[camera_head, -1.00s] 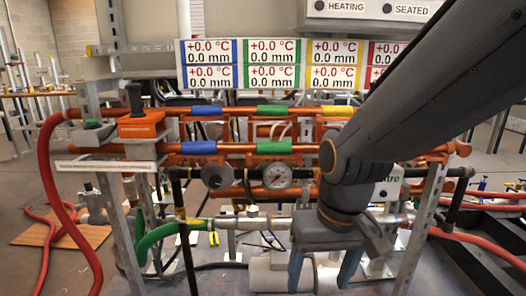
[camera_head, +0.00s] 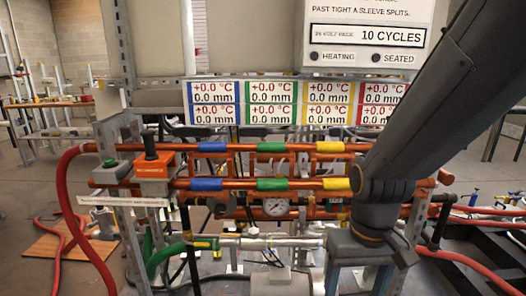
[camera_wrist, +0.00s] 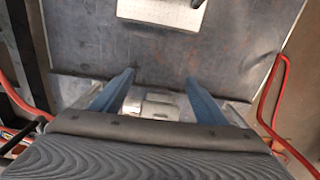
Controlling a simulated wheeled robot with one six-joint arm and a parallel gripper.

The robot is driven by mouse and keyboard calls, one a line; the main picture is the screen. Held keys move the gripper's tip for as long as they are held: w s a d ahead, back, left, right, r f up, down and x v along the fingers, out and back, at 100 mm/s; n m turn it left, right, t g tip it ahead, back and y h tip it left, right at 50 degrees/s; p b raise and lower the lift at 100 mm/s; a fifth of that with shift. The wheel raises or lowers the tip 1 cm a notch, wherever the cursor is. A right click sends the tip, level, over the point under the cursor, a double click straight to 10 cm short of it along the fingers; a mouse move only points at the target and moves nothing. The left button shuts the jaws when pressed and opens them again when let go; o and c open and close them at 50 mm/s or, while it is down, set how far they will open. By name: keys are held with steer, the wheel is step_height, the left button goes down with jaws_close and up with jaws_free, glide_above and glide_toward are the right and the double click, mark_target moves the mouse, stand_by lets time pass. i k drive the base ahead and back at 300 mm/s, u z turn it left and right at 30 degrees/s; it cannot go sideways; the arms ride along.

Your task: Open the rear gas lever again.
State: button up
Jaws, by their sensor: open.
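My gripper (camera_head: 358,281) hangs at the lower right of the heater rig in the head view, pointing down. Its two blue fingers are apart with nothing between them. In the wrist view, the open gripper (camera_wrist: 160,80) is over a grey metal surface, with silver fittings (camera_wrist: 155,105) showing between the fingers. A small yellow part (camera_head: 200,242) sits on the silver pipe (camera_head: 270,243) by the green hose, left of my gripper. I cannot tell whether it is the rear gas lever or how that lever stands. My arm hides the right part of the rig.
An orange box with a black lever (camera_head: 152,160) is at left. Red hoses (camera_head: 72,200) run down both sides. A white plate (camera_wrist: 165,12) lies in the wrist view.

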mark_target(185, 241)
steer(key=z, duration=0.95)
steer(key=i, duration=0.3)
steer(key=u, duration=1.65)
steer(key=i, duration=0.5)
steer(key=z, duration=0.05)
